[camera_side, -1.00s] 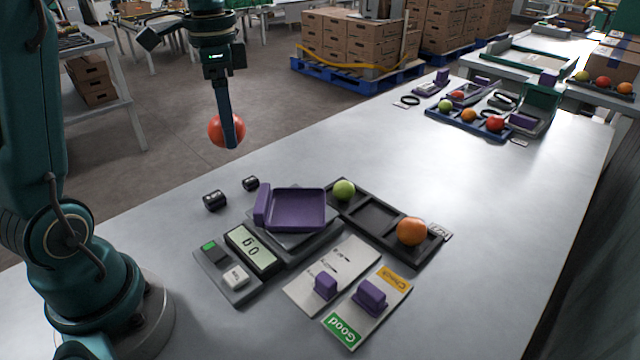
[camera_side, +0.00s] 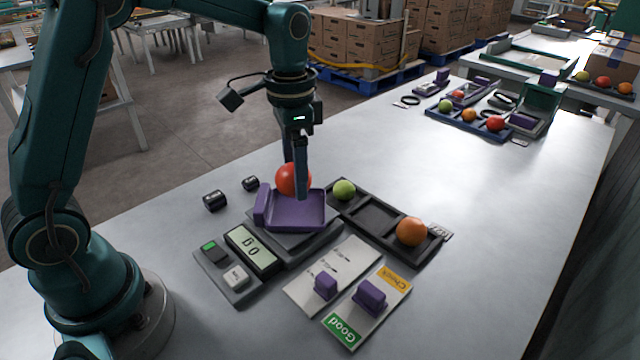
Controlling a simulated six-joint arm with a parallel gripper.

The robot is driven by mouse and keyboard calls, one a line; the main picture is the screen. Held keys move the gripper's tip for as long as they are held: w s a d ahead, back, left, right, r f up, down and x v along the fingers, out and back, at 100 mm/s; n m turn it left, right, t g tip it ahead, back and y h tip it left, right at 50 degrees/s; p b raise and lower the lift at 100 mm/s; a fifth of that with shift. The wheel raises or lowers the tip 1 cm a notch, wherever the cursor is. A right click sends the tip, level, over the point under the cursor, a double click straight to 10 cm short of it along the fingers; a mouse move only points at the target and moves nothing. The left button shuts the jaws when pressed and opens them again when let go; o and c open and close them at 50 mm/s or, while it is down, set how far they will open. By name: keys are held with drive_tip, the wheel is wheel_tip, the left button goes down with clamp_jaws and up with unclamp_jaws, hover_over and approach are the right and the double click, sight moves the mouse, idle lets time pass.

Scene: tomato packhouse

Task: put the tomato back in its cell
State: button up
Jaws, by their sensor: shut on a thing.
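A red tomato (camera_side: 288,180) is held between the fingers of my gripper (camera_side: 296,182), just above the purple weighing pan (camera_side: 290,218). Whether it touches the pan cannot be told, since a finger covers part of it. The dark tray (camera_side: 373,238) to the right has three cells in a row. A green tomato (camera_side: 344,190) sits in its far cell and an orange tomato (camera_side: 411,232) in its near cell. The middle cell (camera_side: 374,214) is empty. The scale display (camera_side: 252,248) appears to read 0 g.
Two black weights (camera_side: 215,201) stand left of the pan. A card with Good and Check fields (camera_side: 367,308) and another card (camera_side: 333,276) bear purple markers in front. A blue tray of tomatoes (camera_side: 468,122) lies farther back. The table's middle right is clear.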

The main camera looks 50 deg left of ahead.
drive_tip(key=shift+w+d+f, duration=0.1)
drive_tip(key=shift+d+f, duration=0.1)
drive_tip(key=shift+f, duration=1.75)
drive_tip(key=shift+f, duration=0.15)
drive_tip(key=o, duration=0.9)
drive_tip(key=shift+c, duration=0.2)
